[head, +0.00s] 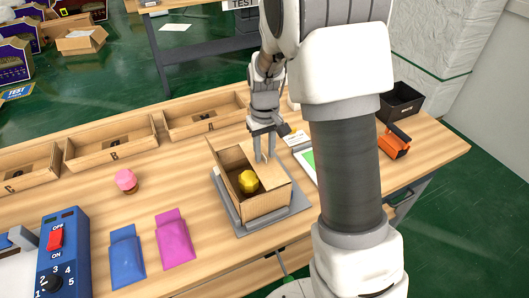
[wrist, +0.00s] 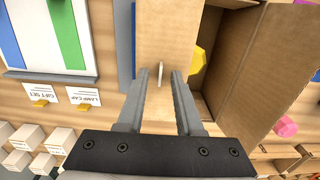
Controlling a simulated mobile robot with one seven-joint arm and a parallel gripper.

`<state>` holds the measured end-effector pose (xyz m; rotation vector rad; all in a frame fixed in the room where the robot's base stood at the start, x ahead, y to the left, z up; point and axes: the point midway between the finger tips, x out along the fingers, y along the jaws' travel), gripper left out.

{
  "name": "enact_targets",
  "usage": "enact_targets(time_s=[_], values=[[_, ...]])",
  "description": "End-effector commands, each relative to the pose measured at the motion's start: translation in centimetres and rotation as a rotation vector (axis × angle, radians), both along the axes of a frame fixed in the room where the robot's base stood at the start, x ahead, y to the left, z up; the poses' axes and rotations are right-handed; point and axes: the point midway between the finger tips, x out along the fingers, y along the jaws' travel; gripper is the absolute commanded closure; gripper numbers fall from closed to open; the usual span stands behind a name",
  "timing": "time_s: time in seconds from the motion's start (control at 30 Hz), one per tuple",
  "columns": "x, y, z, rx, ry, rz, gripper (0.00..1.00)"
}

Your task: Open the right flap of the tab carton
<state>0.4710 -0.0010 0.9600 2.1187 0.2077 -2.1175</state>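The tab carton (head: 268,205) is a brown cardboard box on a grey plate (head: 232,214). Its left flap (head: 221,170) stands raised, and a yellow faceted object (head: 248,182) shows inside. The right flap (head: 272,175) lies over the right part of the opening. In the wrist view the right flap (wrist: 168,32) carries a thin pale tab (wrist: 161,76), with the dark carton interior (wrist: 226,62) to its right. My gripper (head: 264,158) is just above this flap. In the wrist view its fingertips (wrist: 160,73) are apart, one on each side of the tab, with gaps visible.
Wooden bins (head: 110,150) line the table's back edge. A pink object (head: 126,181), a blue pouch (head: 126,256), a magenta pouch (head: 175,238) and a blue switch box (head: 62,250) lie left. An orange-black tool (head: 394,141) and black bin (head: 402,101) stand right.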

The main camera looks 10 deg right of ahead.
Motion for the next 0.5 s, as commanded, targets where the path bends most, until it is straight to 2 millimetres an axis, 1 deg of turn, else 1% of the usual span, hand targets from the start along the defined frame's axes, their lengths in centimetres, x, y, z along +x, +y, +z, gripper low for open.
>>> enact_targets(time_s=[0.1,0.3,0.33,0.47,0.5], values=[[-0.03,-0.01,-0.38,0.0,0.001,0.0,0.65],[-0.02,0.01,-0.38,0.0,0.001,0.0,0.65],[-0.02,0.01,-0.38,0.0,0.001,0.0,0.67],[-0.02,0.01,-0.36,0.0,0.001,0.0,0.9],[-0.02,0.01,-0.36,0.0,0.001,0.0,0.97]])
